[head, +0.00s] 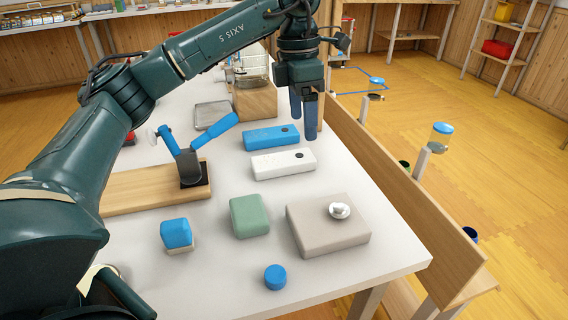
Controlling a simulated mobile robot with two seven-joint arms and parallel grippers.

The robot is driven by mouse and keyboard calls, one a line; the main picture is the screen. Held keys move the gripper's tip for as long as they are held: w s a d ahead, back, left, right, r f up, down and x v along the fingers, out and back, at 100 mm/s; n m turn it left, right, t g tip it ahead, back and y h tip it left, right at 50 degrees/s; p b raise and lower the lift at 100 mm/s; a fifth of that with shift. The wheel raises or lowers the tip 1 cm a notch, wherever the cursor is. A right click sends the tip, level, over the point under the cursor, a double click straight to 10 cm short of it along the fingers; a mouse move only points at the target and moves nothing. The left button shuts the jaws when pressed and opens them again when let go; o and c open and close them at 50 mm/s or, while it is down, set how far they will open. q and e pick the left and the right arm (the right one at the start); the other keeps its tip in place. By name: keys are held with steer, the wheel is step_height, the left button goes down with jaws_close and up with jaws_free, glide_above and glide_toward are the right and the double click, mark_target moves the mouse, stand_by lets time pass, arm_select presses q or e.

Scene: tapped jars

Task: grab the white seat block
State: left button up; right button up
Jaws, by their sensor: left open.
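The white seat block (283,163) is a long, low white bar lying on the white table, with a small dark round mark on top near its right end. My left gripper (303,124) hangs with its two blue fingers pointing down, open with nothing between them. In the head view its fingertips appear above and behind the right end of the white block, near the right end of a similar blue block (268,138). I cannot tell its exact height. My right gripper is not in view.
The blue block lies just behind the white one. A grey-beige block (325,236) with a white knob, a green block (249,216), a blue cylinder (275,277) and a blue-topped block (177,234) are in front. A wooden board (140,190) with a blue V-shaped piece is left.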

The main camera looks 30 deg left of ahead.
arm_select(q)
steer(key=a+r+y, duration=0.1)
steer(key=a, duration=0.3)
steer(key=b, duration=0.2)
glide_above(284, 158)
steer(key=shift+n, duration=0.4)
steer(key=f, duration=0.6)
steer(key=shift+s+d+f, duration=0.15)
steer(key=shift+d+f, duration=0.15)
steer(key=shift+f, duration=0.05)
steer(key=f, duration=0.3)
steer(key=f+b, duration=0.1)
steer(key=shift+a+f, duration=0.3)
steer(key=shift+a, duration=0.1)
steer(key=shift+f, duration=0.6)
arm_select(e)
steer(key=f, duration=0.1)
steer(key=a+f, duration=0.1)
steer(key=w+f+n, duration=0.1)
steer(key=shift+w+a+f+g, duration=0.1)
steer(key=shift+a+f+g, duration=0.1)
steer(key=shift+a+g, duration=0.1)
arm_select(q)
steer(key=shift+c, duration=0.3)
steer(key=c, duration=1.1)
